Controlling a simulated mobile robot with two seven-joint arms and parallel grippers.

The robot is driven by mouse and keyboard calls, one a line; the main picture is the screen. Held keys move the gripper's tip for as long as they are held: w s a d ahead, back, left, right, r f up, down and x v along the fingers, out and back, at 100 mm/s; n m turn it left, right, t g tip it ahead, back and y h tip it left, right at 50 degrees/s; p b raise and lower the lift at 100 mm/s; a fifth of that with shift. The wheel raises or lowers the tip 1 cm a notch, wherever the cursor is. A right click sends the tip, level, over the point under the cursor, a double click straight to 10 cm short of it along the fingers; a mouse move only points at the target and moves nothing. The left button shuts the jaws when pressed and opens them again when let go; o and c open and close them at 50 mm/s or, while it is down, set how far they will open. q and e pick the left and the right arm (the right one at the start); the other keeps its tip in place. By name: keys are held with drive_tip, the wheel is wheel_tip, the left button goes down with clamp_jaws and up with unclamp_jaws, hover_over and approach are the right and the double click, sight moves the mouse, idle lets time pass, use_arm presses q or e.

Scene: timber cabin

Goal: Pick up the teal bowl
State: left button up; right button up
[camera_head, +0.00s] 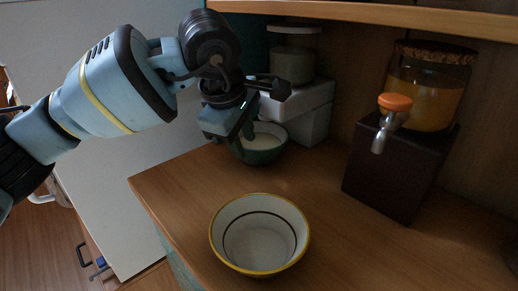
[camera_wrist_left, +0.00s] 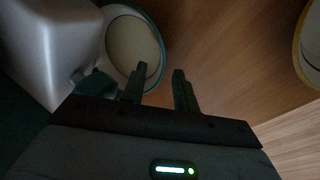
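The teal bowl (camera_head: 263,156), with a pale inside, stands upright on the wooden counter beside the white box. In the left wrist view the bowl (camera_wrist_left: 132,42) shows its pale inside and teal rim. My left gripper (camera_head: 244,142) is at the bowl's near left side and partly hides it in the head view. In the left wrist view the gripper (camera_wrist_left: 157,82) has its two fingers apart with nothing clearly between them. One finger overlaps the bowl's rim in the picture; the other is over bare wood. Contact cannot be told. My right gripper is not in view.
A white bowl with a yellow rim (camera_head: 260,233) stands nearer on the counter (camera_head: 180,185). A white box (camera_head: 307,110) stands behind the teal bowl. A dark stand (camera_head: 385,178) with a juice jar (camera_head: 428,90) and tap is at right. A shelf (camera_head: 400,15) hangs above.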

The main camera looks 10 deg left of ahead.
use_arm(q)
drive_tip(key=shift+w+f, duration=0.1)
drive_tip(key=shift+f, duration=0.15)
drive_tip(key=shift+f, duration=0.25)
idle(0.6)
clamp_jaws()
idle(1.2)
